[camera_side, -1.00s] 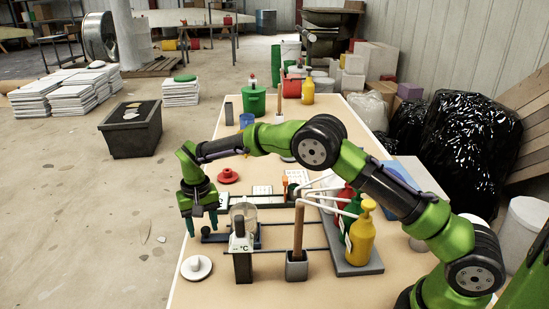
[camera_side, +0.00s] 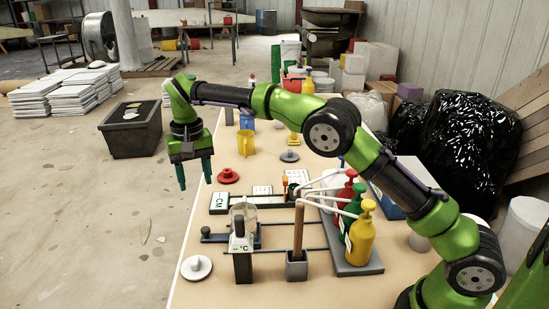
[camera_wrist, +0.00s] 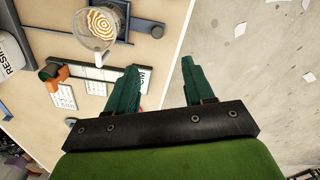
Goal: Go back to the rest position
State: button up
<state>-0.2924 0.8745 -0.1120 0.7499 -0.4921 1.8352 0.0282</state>
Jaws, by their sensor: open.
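My gripper (camera_side: 195,175) is open and empty. In the side view it hangs in the air off the left edge of the wooden table (camera_side: 215,270), fingers pointing down. In the wrist view its two green fingers (camera_wrist: 157,88) stand apart with nothing between them, over the table edge and the bare floor. A clear cup (camera_wrist: 98,25) with an orange and white swirl inside shows at the top of the wrist view, apart from the fingers.
A yellow pump bottle (camera_side: 361,238) stands with green and red ones on a grey tray (camera_side: 360,268). A thermometer stand (camera_side: 242,262), a white lid (camera_side: 196,268), a red knob (camera_side: 228,176) and a yellow cup (camera_side: 246,144) are on the table. Open floor (camera_side: 90,220) lies left.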

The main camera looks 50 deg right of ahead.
notch_tip(320, 180, up, 2)
dwell(0.5)
jog(key=s+d+r+t, duration=0.1)
jog(key=s+d+t, duration=0.1)
jog(key=s, duration=0.8)
jog(key=s+d+r+t+y, duration=0.1)
jog(key=s+d, duration=0.4)
jog(key=s, duration=0.6)
jog(key=s+d+r+t+y, duration=0.1)
jog(key=s+d+r+t, duration=0.2)
jog(key=s, duration=0.7)
jog(key=shift+s+d+t, duration=0.2)
jog(key=shift+d+t, duration=0.15)
jog(key=shift+t, duration=0.25)
